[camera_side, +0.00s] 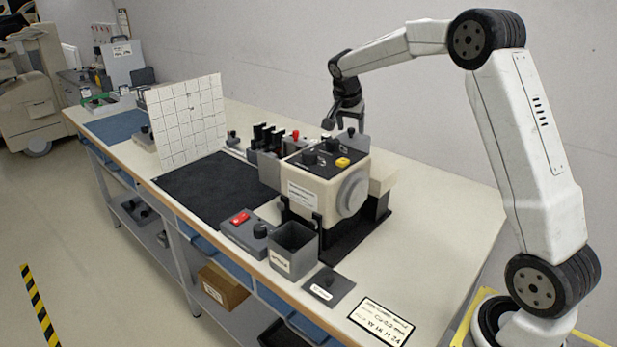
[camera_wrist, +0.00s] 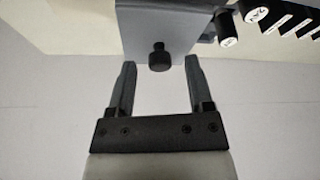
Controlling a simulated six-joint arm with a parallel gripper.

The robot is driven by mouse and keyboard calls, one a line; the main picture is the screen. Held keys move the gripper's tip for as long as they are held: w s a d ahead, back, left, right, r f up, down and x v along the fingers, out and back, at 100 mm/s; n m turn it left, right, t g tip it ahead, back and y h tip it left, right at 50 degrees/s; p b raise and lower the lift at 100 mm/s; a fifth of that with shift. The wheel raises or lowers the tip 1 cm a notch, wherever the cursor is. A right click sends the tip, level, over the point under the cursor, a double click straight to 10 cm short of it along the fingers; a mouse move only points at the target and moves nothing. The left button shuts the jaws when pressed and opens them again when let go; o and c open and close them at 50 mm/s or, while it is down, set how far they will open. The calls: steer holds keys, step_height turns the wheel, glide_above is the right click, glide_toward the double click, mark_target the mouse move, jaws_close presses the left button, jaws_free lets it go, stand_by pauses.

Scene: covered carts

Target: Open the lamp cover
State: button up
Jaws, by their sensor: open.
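A cream lamp housing (camera_side: 325,187) stands on the bench with a round grey disc on its side and a dark top. A grey panel (camera_side: 356,143) with a small black knob (camera_side: 351,132) shows at its back; I take this to be the lamp cover. In the wrist view the grey panel (camera_wrist: 155,22) bears the black knob (camera_wrist: 159,57). My gripper (camera_wrist: 159,66) is open and empty, with the knob in line between its fingertips; contact cannot be told. In the side view my gripper (camera_side: 329,122) hangs behind the housing, near the panel.
Black cylinders with white labelled ends (camera_wrist: 227,28) are close right of the panel in the wrist view. A red-tipped item (camera_side: 295,136) and dark holders stand left of the housing. A grey bin (camera_side: 293,250) and switch box (camera_side: 247,232) stand in front.

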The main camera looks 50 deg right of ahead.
jaws_close()
steer(key=shift+r, duration=0.1)
stand_by(1.2)
